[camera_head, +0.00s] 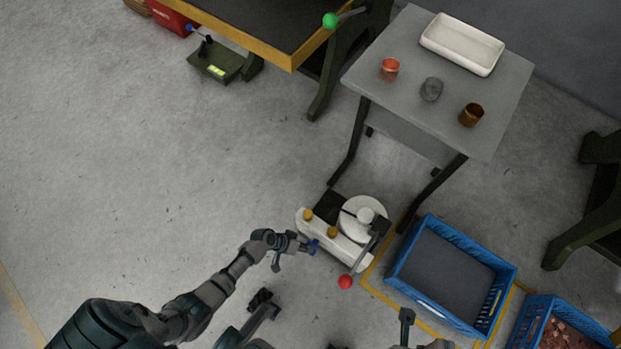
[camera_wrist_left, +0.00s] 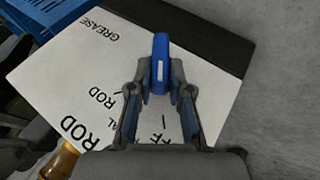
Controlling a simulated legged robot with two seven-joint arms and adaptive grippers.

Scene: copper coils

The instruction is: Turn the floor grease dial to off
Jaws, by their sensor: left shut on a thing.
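The floor machine is a low white box (camera_head: 352,254) with brass knobs on top. Its blue grease dial (camera_head: 314,244) is on the near left end. My left gripper (camera_head: 301,247) is at this end, its fingers around the dial. In the left wrist view the blue dial (camera_wrist_left: 161,48) stands between the fingertips of my left gripper (camera_wrist_left: 160,78), shut on it. A white line marks the dial. The white panel (camera_wrist_left: 60,75) carries the words GREASE and ROD; lettering ending in FF is partly hidden behind the fingers.
A red-balled lever (camera_head: 345,282) and a white disc (camera_head: 363,219) are on the machine. A grey table (camera_head: 430,55) stands behind, a blue crate (camera_head: 428,222) to the right. A brass knob (camera_wrist_left: 58,162) shows in the wrist view. Floor at left is clear.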

